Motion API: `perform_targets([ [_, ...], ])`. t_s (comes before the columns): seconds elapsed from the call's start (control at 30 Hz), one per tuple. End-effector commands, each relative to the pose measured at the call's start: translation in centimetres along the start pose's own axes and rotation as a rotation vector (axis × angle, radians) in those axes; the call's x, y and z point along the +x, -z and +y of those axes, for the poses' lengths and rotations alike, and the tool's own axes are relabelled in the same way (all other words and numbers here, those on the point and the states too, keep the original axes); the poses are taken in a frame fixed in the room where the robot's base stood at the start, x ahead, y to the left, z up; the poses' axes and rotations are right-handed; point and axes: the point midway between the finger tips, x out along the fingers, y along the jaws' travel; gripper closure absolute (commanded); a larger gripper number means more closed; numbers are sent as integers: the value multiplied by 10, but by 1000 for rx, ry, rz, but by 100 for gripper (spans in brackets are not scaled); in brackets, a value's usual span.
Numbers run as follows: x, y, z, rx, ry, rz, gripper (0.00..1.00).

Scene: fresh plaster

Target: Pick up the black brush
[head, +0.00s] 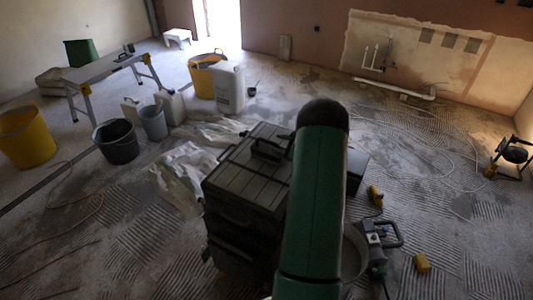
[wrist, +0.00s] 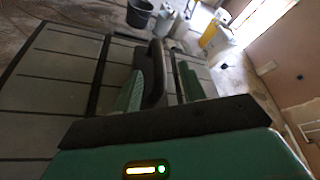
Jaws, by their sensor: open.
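I cannot make out a black brush for certain. A dark, handle-like shape (head: 268,150) is on the lid of the black stacked toolbox (head: 245,180) in the head view; it may be the brush or the box's own handle. In the wrist view, my gripper (wrist: 160,88) is open above the grey-black ribbed lid (wrist: 50,85). A dark curved shape shows around its green pads, and I cannot tell whether it is part of the gripper or a thing on the lid. In the head view my green arm hides the gripper and part of the lid.
Black bucket (head: 117,141), grey bucket (head: 153,122), yellow tub (head: 25,135) and white jerrycan (head: 229,88) stand on the left and at the back. Crumpled sheeting (head: 185,175) lies left of the toolbox. A power tool (head: 375,240) lies at its right. Right-hand floor is mostly open.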

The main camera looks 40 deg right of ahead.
Motion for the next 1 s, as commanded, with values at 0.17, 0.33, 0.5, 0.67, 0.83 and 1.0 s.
perform_targets([
  [0.17,15,0,1,0,-2,0,58],
  [0.33,40,1,4,-2,-5,-1,58],
  [0.5,63,1,3,-2,-3,0,58],
  [0.67,67,1,2,-2,-1,0,58],
  [0.83,67,1,2,-2,-1,0,68],
  [1.0,67,1,2,-2,-1,0,100],
])
